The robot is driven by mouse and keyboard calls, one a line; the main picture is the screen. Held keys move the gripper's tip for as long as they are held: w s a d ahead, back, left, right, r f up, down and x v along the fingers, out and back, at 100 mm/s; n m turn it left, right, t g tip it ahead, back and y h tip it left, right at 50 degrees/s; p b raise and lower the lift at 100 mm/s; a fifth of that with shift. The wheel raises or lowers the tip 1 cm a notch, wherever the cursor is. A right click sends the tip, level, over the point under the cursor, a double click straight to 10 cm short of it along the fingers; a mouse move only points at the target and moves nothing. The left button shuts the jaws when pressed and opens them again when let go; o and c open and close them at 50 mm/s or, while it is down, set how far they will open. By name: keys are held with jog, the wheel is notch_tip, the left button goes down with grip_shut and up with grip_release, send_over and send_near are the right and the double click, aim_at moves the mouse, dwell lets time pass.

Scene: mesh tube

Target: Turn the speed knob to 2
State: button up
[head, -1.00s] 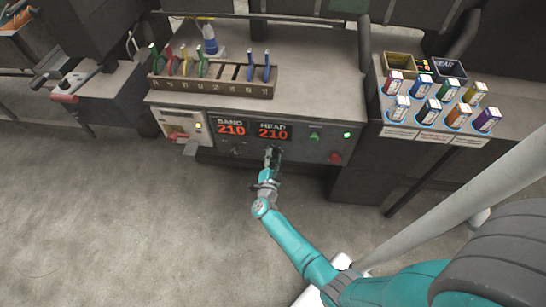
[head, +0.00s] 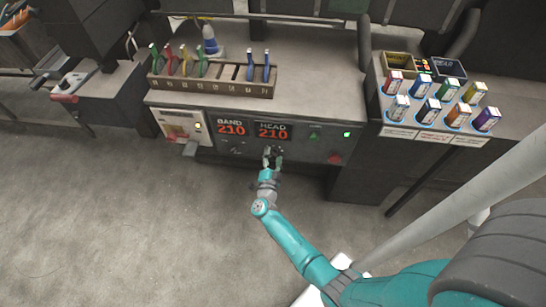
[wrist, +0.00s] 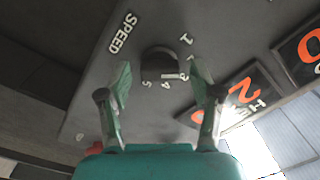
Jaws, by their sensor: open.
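The speed knob (wrist: 158,62) is a dark round knob on a grey panel, with the word SPEED and the numbers 1 to 5 beside it in the wrist view. A light mark shows at the knob's lower right, towards the 3 and 4. I cannot tell exactly which number it points at. My gripper (wrist: 160,68) is open, one finger on each side of the knob, with visible gaps between. In the head view my gripper (head: 272,157) is at the panel below the HEAD display and hides the knob.
The BAND display (head: 231,128) and HEAD display (head: 272,131) both read 210. A red button (head: 335,158) and a lit green lamp (head: 347,134) are to the right. A tool rack (head: 212,87) stands on the bench above. Floor (head: 120,220) left of my arm is clear.

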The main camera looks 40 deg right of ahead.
jog(key=v, duration=1.2)
dwell(0.3)
jog(key=s+a+r+n+t+y, duration=0.1)
jog(key=s+a+r+n+y, duration=0.3)
jog(key=s+r+n, duration=0.2)
jog(key=s+a+r+n+t+y, duration=0.1)
jog(key=s+a+r+n+y, duration=0.4)
jog(key=s+r, duration=0.6)
jog(key=s+a+r+n+t+y, duration=0.1)
jog(key=s+a+r+n+y, duration=0.4)
jog(key=s, duration=1)
notch_tip(320, 180, up, 4)
jog(key=n, duration=0.4)
jog(key=shift+s+a+t, duration=0.2)
jog(key=shift+t, duration=0.2)
jog(key=shift+f, duration=0.1)
